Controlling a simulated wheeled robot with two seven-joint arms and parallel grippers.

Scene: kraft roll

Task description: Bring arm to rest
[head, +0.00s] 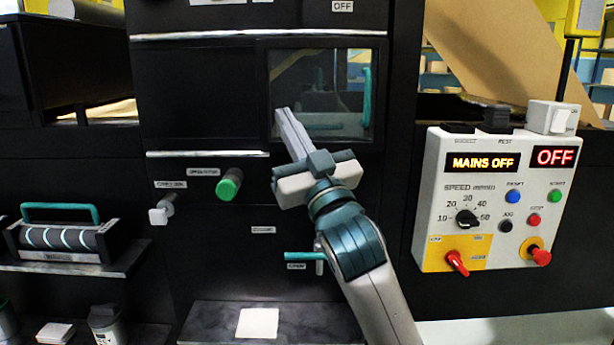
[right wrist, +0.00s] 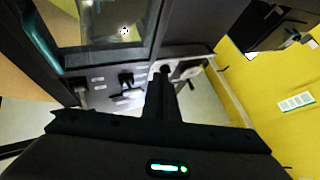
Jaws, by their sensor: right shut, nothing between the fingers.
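My right gripper (head: 281,112) reaches up from the bottom of the head view, in front of the black machine's window (head: 345,90). Its two long fingers are together with nothing between them. In the right wrist view the closed fingers (right wrist: 160,80) point away from the camera, toward a panel with small knobs. I cannot tell whether the fingertips touch the machine. My left gripper is not in the head view.
A control box (head: 500,200) at the right reads MAINS OFF and OFF. A green knob (head: 229,184), a white knob (head: 160,213) and a teal lever (head: 302,256) stick out from the machine's front. A teal-handled roller unit (head: 62,236) sits on the left shelf.

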